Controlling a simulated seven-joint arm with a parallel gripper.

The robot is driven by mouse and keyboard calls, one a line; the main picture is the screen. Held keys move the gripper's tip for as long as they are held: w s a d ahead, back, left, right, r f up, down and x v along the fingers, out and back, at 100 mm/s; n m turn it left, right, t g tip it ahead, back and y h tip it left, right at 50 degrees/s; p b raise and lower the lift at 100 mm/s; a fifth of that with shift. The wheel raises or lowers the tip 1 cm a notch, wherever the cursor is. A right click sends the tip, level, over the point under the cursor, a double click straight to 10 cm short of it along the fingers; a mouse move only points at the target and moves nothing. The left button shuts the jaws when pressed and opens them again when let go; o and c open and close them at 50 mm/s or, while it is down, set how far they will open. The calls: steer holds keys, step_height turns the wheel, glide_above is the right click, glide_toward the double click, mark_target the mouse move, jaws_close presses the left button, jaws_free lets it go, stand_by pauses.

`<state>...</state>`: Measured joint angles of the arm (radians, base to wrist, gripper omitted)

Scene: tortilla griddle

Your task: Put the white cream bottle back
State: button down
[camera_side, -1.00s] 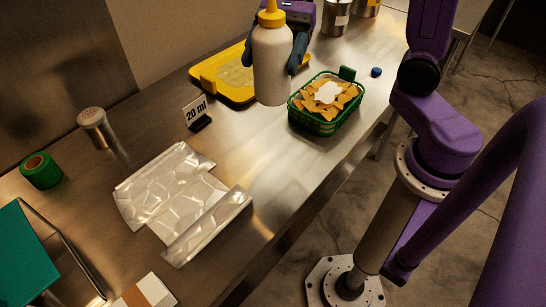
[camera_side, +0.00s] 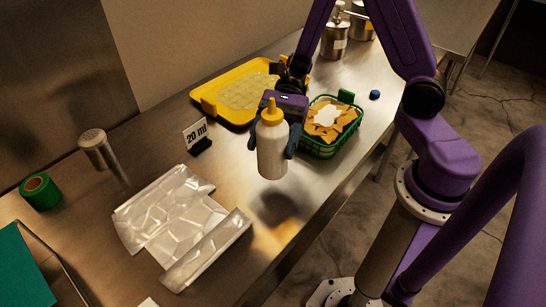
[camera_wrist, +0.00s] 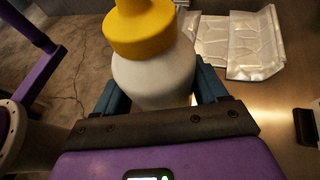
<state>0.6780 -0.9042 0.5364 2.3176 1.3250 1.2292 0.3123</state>
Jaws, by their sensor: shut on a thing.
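The white cream bottle (camera_side: 271,150) has a yellow cap with a nozzle. It is upright in the side view, left of the green basket. My gripper (camera_side: 271,138) is shut around its body, with a dark blue finger on each side. The bottle appears raised above the steel table, with a shadow on the metal to its lower right. In the wrist view the bottle (camera_wrist: 150,65) fills the space between the fingers (camera_wrist: 155,90). Its base is hidden there.
A green basket (camera_side: 318,149) of chips topped with white cream stands at right. A yellow tray (camera_side: 207,106) lies behind. A "20 ml" sign (camera_side: 195,134), crumpled foil (camera_side: 175,215), a shaker (camera_side: 95,147) and green tape (camera_side: 40,190) are left. Bare table (camera_side: 235,185) lies between foil and bottle.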

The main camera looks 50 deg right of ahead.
mark_target(268, 171)
steer(key=shift+f, duration=2)
steer(key=shift+c, duration=0.3)
jaws_free()
steer(key=shift+f, duration=0.1)
steer(key=v, duration=1.2)
